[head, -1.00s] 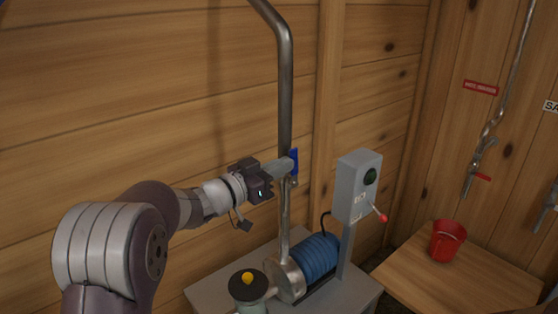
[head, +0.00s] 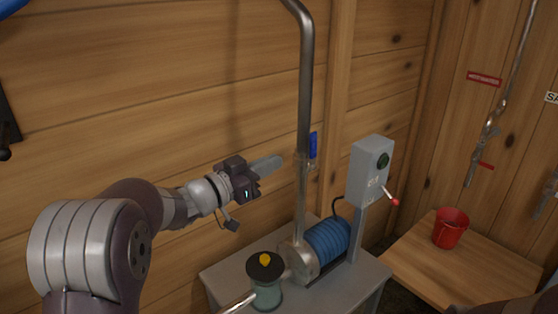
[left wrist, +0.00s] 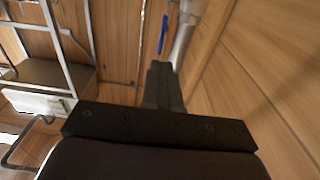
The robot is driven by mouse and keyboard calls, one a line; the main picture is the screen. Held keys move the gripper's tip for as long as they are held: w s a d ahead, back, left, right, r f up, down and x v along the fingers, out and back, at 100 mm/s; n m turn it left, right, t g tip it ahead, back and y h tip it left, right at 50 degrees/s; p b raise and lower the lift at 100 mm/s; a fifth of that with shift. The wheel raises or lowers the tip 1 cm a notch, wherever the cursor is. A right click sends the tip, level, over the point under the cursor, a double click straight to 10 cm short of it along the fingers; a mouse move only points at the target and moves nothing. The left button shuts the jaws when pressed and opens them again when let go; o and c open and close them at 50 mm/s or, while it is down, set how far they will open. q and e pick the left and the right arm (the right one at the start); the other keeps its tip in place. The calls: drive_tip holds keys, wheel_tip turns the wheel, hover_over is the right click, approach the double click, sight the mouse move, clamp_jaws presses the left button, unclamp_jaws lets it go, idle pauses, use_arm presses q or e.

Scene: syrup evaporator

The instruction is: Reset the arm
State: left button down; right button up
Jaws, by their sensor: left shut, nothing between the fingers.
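My left gripper (head: 268,163) is shut with nothing in it. It is in the air to the left of the steel pipe, with a clear gap to it. In the left wrist view its closed fingers (left wrist: 164,85) point toward the pipe (left wrist: 183,40). A blue valve handle (head: 312,145) stands upright along the vertical pipe (head: 305,90). The handle also shows in the left wrist view (left wrist: 162,35), apart from the fingers. My right gripper is not in view.
Below stand a blue pump motor (head: 327,238) and a yellow-knobbed filter housing (head: 266,290) on a grey stand. A grey switch box (head: 366,170) with a red-tipped lever is to the right. A red bucket (head: 450,232) sits on a wooden table. The plank wall is behind the arm.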

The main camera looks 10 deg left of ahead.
use_arm(q)
drive_tip(key=s+a+f+n+y, duration=0.3)
drive_tip(key=a+f+n+y, duration=0.2)
drive_tip(key=a+f+y, duration=0.7)
drive_tip(key=s+a+f+n+g+y, duration=0.1)
drive_tip(key=s+a+f+n+g, duration=0.1)
drive_tip(key=s+f+g, duration=0.3)
drive_tip(key=s+d+f+g, duration=0.3)
drive_tip(key=s+d, duration=0.3)
drive_tip(key=s, duration=0.2)
drive_tip(key=s+d+f+g+h, duration=0.1)
drive_tip(key=s+d+f+g, duration=0.3)
drive_tip(key=s, duration=0.5)
drive_tip(key=shift+s+d+f+g+h, duration=0.2)
drive_tip(key=shift+d+g+h, duration=0.1)
drive_tip(key=shift+d+g, duration=0.45)
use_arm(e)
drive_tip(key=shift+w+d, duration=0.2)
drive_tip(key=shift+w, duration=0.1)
